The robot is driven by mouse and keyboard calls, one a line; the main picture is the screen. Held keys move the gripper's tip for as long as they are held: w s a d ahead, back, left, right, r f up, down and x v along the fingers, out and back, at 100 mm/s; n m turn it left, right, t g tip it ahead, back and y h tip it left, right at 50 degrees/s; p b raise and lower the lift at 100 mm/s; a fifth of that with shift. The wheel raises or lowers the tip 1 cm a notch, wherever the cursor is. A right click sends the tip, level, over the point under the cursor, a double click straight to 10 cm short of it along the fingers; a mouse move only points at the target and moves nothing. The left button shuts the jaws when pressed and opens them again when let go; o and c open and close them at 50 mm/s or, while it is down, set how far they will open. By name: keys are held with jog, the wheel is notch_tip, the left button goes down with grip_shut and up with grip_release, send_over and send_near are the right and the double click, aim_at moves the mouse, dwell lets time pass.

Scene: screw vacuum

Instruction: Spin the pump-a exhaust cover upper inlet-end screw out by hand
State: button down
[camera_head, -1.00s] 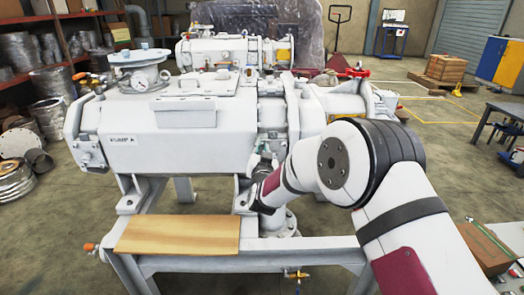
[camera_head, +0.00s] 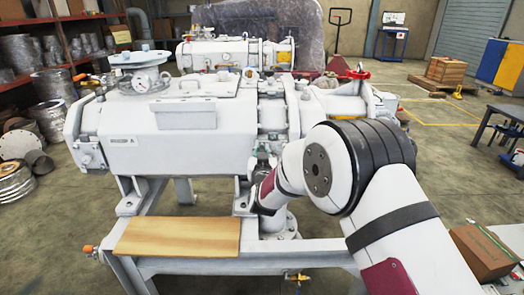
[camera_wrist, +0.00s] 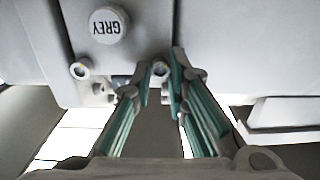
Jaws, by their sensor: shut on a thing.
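Pump A (camera_head: 125,122) is the large white pump on the frame in the head view. My gripper (camera_wrist: 161,68) reaches its lower right end, and in the head view its tips are small and partly hidden by my arm. In the wrist view the two green-sided fingers close on a small round screw head (camera_wrist: 160,69) at the casing. Their tips sit on either side of it. A second round screw head (camera_wrist: 80,70) is apart to the left. Whether the held screw has backed out of its hole cannot be told.
A round grey knob or cap marked "GREY" (camera_wrist: 109,25) is above the fingers in the wrist view. A wooden board (camera_head: 178,236) lies on the pump's white frame (camera_head: 300,256). A second pump (camera_head: 233,52) stands behind. A brown box (camera_head: 483,250) is at the lower right.

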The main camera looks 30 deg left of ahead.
jog(key=c, duration=1.6)
grip_release()
jog(key=shift+o, duration=0.2)
jog(key=v, duration=1.2)
